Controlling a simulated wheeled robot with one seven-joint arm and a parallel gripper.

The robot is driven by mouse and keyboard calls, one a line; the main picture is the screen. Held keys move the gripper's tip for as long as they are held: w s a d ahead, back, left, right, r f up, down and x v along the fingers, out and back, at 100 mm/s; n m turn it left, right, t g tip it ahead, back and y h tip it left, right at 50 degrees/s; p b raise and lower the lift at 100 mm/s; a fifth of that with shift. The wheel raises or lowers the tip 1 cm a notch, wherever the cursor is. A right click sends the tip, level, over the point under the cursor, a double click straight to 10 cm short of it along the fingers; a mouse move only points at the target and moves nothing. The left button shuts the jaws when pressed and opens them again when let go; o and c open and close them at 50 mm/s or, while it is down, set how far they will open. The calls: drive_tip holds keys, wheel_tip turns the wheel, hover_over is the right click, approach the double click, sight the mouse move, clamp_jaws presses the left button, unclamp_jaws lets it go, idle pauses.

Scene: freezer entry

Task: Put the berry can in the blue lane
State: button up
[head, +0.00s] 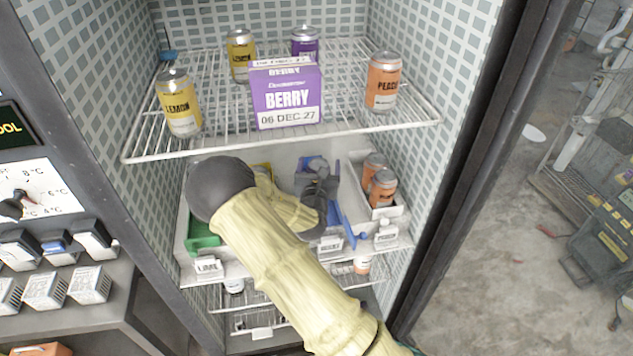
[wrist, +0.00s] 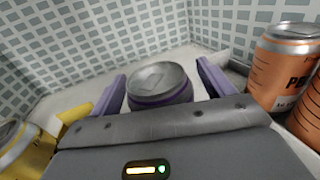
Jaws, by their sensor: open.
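A can with a grey lid and purple rim (wrist: 160,84), which looks like the berry can, sits between the two purple fingers of my gripper (wrist: 160,70) in the wrist view. The fingers stand apart on either side of it. Whether they touch it I cannot tell. In the head view my gripper (head: 320,168) reaches into the lower shelf at the blue lane (head: 350,230), and the can's grey top (head: 318,164) shows just past it. My arm and gripper hide the can's body and most of the lane.
The right lane holds peach cans (head: 381,187); a green lane (head: 203,233) is at the left. The wire shelf above (head: 225,138) carries lemon cans (head: 180,103), a berry box (head: 286,96), a purple can (head: 304,42) and a peach can (head: 383,82), with little headroom beneath.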

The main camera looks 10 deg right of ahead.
drive_tip(key=b+v, duration=0.2)
drive_tip(key=v, duration=0.9)
drive_tip(key=shift+s+b, duration=0.2)
drive_tip(key=shift+b, duration=0.15)
